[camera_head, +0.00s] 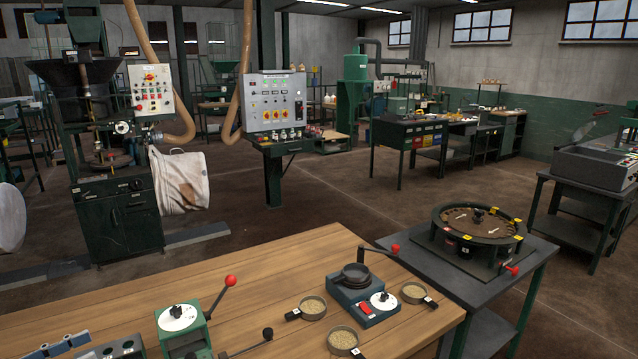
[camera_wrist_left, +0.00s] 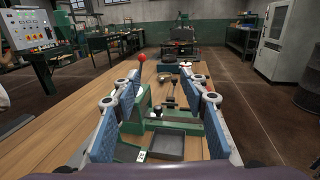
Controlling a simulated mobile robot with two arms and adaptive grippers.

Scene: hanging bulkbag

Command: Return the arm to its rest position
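My left gripper (camera_wrist_left: 160,105) shows in the left wrist view with its two blue-padded fingers spread wide apart. Nothing is held between them. The fingers are above the wooden table (camera_wrist_left: 97,125), pointing along it. A green device with a shallow grey tray (camera_wrist_left: 167,146) lies beneath and between the fingers. In the head view, a blue part with grey cylinders is cut off at the bottom left; I cannot tell whether it is part of this gripper. My right gripper is in neither view.
On the wooden table (camera_head: 270,262) stand a green device with a red-knobbed lever (camera_head: 188,325), a small scale (camera_head: 362,298) and several sample pans. A round carousel (camera_head: 480,228) stands on the right table. A white bag (camera_head: 182,182) is beside the machine.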

